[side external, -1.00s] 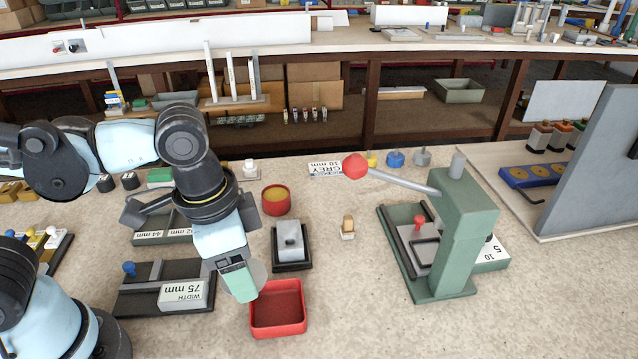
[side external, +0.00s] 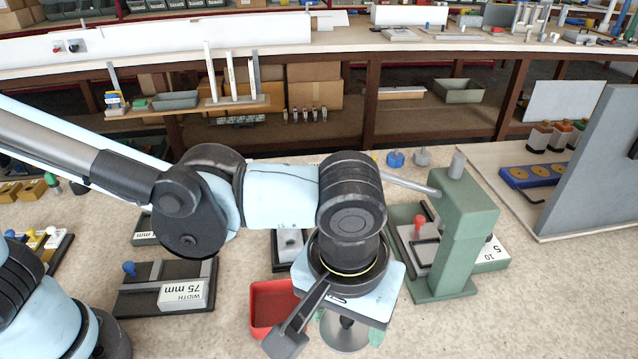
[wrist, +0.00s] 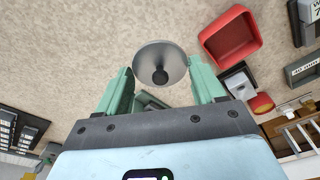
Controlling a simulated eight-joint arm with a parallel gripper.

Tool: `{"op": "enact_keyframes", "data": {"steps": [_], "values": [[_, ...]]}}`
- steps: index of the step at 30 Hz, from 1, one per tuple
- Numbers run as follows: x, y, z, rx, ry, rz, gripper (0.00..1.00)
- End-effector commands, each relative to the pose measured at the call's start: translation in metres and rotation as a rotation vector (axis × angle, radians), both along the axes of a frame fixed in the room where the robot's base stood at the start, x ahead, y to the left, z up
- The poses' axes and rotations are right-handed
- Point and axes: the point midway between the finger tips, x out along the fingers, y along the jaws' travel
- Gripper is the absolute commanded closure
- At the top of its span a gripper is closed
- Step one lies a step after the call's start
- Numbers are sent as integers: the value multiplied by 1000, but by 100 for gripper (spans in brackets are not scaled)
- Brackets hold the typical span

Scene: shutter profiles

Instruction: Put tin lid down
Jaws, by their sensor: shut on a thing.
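The tin lid is a grey round disc with a dark knob. It shows in the wrist view (wrist: 150,53) between the two green fingers of my gripper (wrist: 162,78). In the side view the lid (side external: 343,338) hangs below my gripper (side external: 340,318), at the front of the bench, just right of the red tray (side external: 265,310). My gripper is shut on the lid. The lid's height above the bench is hard to judge. A round red tin with yellow inside (wrist: 262,103) shows at the right of the wrist view; my arm hides it in the side view.
The red square tray also shows in the wrist view (wrist: 247,36). The green lever press (side external: 455,235) stands close to the right of my gripper. A block labelled 75 mm (side external: 182,293) is at left. Bare bench lies in front of the press.

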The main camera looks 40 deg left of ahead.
Motion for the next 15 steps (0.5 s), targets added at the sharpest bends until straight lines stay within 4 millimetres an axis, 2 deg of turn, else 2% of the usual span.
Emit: {"op": "enact_keyframes", "data": {"steps": [9,15], "values": [[59,25,-38,-2,0,8,65],[90,39,-58,-1,0,4,65]]}}
